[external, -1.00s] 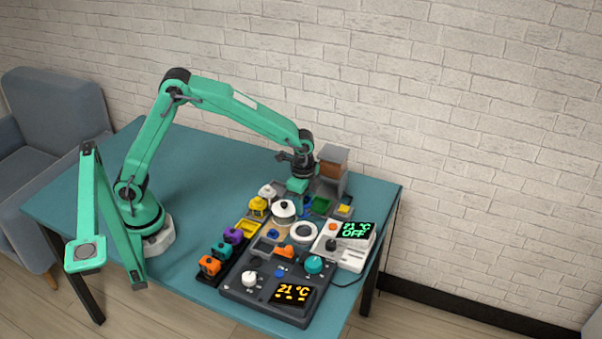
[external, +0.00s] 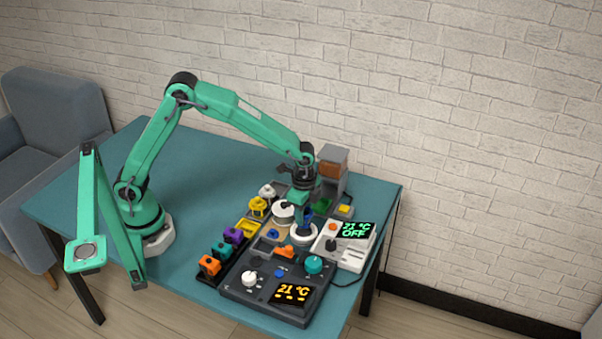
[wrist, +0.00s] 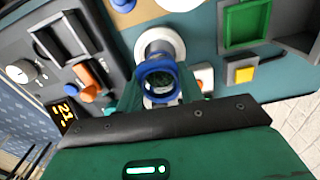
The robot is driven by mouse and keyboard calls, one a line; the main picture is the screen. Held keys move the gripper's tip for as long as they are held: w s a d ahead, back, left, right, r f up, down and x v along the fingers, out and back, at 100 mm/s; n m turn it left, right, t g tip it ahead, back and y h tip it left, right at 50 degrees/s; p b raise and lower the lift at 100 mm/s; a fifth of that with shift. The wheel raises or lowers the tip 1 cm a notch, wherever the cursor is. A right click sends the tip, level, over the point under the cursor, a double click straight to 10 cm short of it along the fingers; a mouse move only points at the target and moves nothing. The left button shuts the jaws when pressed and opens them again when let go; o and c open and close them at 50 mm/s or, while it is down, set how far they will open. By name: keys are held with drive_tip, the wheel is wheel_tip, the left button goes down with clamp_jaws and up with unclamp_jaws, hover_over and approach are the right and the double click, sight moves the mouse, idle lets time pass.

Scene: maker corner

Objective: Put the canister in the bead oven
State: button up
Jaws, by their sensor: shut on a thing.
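My gripper (external: 302,226) points down over the white ring of the bead oven. It is shut on the canister, which shows in the wrist view as a blue round-rimmed piece (wrist: 156,78) with a dark, glassy inside. In the external view my gripper mostly hides the canister. The white ring (external: 303,236) also shows in the wrist view (wrist: 161,42), just beyond the canister. I cannot tell whether the canister is above the ring or partly in it. The white oven body (external: 350,256) has a green display (external: 357,230) reading 21 °C OFF.
A dark control panel (external: 240,289) with knobs and an orange display stands in front. A white lidded pot (external: 283,214) is close to the left of my gripper. Orange, teal, purple and yellow pieces line the left. A green tray (wrist: 247,22) and yellow button (wrist: 244,74) are nearby.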

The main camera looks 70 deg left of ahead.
drive_tip(key=shift+f, duration=1.9)
drive_tip(key=shift+f, duration=0.5)
drive_tip(key=o, duration=1.1)
drive_tip(key=shift+r, duration=0.15)
drive_tip(key=shift+r, duration=3.3)
drive_tip(key=shift+r, duration=0.1)
